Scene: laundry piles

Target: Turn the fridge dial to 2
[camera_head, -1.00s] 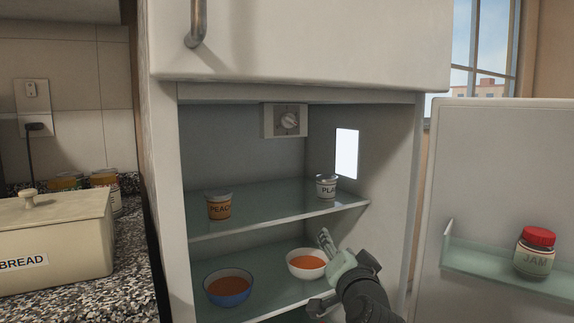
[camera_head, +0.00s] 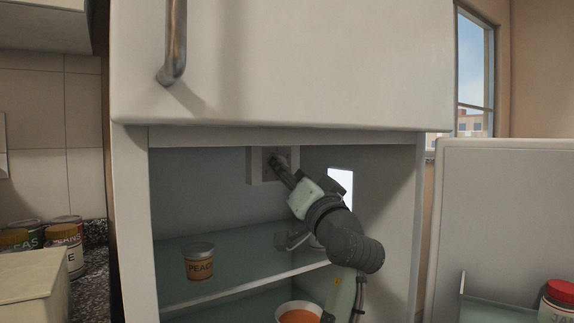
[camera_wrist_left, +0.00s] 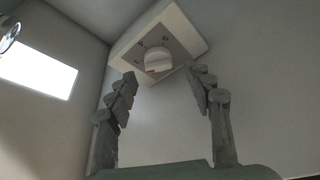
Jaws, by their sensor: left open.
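The fridge dial is a round white knob (camera_wrist_left: 158,60) on a pale box with markings, fixed to the inner back wall of the fridge. In the head view its box (camera_head: 255,166) shows high in the compartment, and the knob is mostly hidden by my gripper. My left gripper (camera_head: 279,168) reaches up to the dial. In the left wrist view my left gripper (camera_wrist_left: 164,78) is open and empty, its fingertips just short of the knob, one toward each side. I cannot tell of any contact. The exact dial setting is too small to read. My right gripper is not in view.
A peach tub (camera_head: 199,262) stands on the upper glass shelf (camera_head: 240,284). A bowl of orange food (camera_head: 298,313) sits below. The freezer door (camera_head: 290,65) overhangs the compartment. The open fridge door (camera_head: 510,210) stands at right. A lit panel (camera_head: 341,181) is on the side wall.

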